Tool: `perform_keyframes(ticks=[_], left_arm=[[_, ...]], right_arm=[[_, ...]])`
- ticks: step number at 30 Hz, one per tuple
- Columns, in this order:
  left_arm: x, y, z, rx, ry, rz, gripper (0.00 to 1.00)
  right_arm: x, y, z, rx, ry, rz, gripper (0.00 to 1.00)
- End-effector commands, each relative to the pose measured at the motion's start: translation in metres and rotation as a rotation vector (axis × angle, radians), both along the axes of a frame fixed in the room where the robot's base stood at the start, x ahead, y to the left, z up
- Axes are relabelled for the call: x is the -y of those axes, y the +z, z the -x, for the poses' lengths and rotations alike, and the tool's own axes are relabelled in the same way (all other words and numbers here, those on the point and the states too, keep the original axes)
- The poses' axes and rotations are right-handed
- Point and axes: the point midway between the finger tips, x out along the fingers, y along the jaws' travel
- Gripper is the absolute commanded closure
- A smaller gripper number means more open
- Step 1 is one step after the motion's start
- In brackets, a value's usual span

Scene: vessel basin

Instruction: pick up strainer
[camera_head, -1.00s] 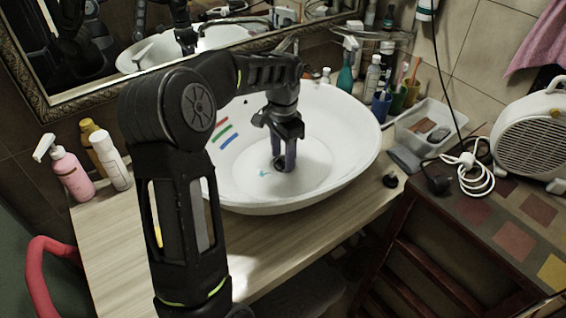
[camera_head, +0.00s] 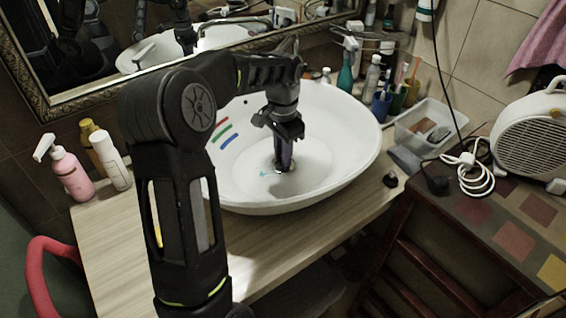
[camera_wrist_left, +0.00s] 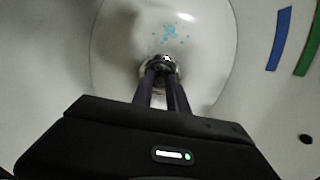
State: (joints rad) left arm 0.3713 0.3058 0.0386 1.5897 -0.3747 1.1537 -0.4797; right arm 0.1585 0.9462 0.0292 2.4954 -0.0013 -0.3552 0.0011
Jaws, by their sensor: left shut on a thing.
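The strainer (camera_wrist_left: 168,62) is a small round metallic piece between my left fingertips in the left wrist view. In the head view the strainer is mostly hidden behind the fingers, low in the white basin (camera_head: 345,150). My left gripper (camera_head: 284,166) reaches down into the basin and is shut on the strainer. Its two dark fingers (camera_wrist_left: 163,78) are close together in the left wrist view. I cannot tell how far the strainer is from the basin's bottom. My right gripper is not in view.
Blue, green and red stripes mark the basin's inner left wall. A pink pump bottle (camera_head: 72,174) and a white bottle (camera_head: 111,160) stand at left. A teal spray bottle (camera_head: 346,72), cups and a clear tray (camera_head: 428,125) stand at right. The front counter (camera_head: 250,240) is mostly clear.

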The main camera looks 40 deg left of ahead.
Motion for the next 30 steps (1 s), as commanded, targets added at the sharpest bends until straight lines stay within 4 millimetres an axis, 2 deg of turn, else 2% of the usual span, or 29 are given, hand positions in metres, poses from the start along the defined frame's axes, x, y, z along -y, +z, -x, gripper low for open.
perform_keyframes(ticks=[6,10,14,21,24,30], left_arm=[[0.000,0.001,0.000,0.001,0.000,0.000,1.00],[0.000,0.010,-0.001,0.002,0.000,-0.001,1.00],[0.000,0.029,-0.001,0.004,0.001,-0.001,1.00],[0.000,0.077,-0.001,0.004,0.000,-0.001,1.00],[0.000,0.093,-0.001,0.002,-0.001,0.000,1.00],[0.000,0.101,0.000,0.000,0.000,0.000,1.00]], right_arm=[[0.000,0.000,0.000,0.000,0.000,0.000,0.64],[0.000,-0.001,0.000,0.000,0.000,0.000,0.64],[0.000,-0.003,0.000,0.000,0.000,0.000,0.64],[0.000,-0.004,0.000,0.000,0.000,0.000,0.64],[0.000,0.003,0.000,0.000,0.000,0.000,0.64],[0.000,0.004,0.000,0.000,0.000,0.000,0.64]])
